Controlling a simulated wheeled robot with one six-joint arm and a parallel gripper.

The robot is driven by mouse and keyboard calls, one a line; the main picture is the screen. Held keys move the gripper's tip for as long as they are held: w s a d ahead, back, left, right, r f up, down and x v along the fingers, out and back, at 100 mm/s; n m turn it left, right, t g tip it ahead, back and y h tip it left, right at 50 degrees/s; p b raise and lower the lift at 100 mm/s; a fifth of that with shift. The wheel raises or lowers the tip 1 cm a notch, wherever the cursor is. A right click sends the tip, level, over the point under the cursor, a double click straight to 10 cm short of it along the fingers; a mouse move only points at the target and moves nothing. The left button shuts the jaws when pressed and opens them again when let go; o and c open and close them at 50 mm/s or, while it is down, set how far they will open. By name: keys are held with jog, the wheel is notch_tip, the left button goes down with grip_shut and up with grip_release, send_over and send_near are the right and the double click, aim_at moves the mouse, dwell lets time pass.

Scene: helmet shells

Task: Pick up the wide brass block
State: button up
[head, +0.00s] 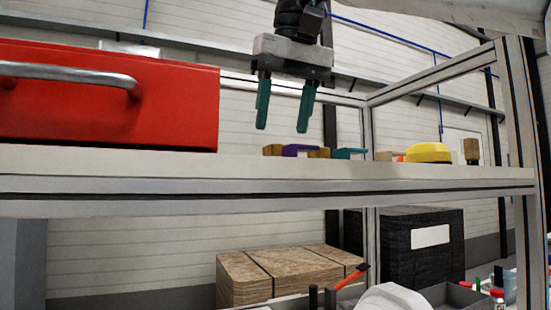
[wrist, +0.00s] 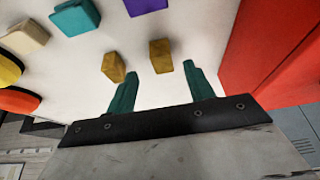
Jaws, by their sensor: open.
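Two small brass blocks lie on the pale shelf top. One brass block (head: 272,150) is at the left of the small blocks in the head view. It shows in the wrist view (wrist: 161,56) between the fingertips in the picture. The other brass block (head: 319,153) is right of it and shows further left in the wrist view (wrist: 114,67). Their widths look close, and I cannot tell surely which is wider. My gripper (head: 281,130) is open and empty, pointing down above the shelf. Its green fingers (wrist: 157,70) are apart from both blocks.
A purple block (head: 301,149) and a teal block (head: 349,153) lie close by. A red drawer unit (head: 110,100) stands at the left. A yellow object (head: 428,152) and a brown piece (head: 472,151) are at the right. The shelf's front edge (head: 200,185) runs across the picture.

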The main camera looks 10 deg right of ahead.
aim_at(275, 146)
jog(key=x, duration=0.5)
jog(key=shift+w+a+f, duration=0.2)
jog(key=shift+w+a, duration=0.1)
jog(key=shift+w, duration=0.15)
grip_shut()
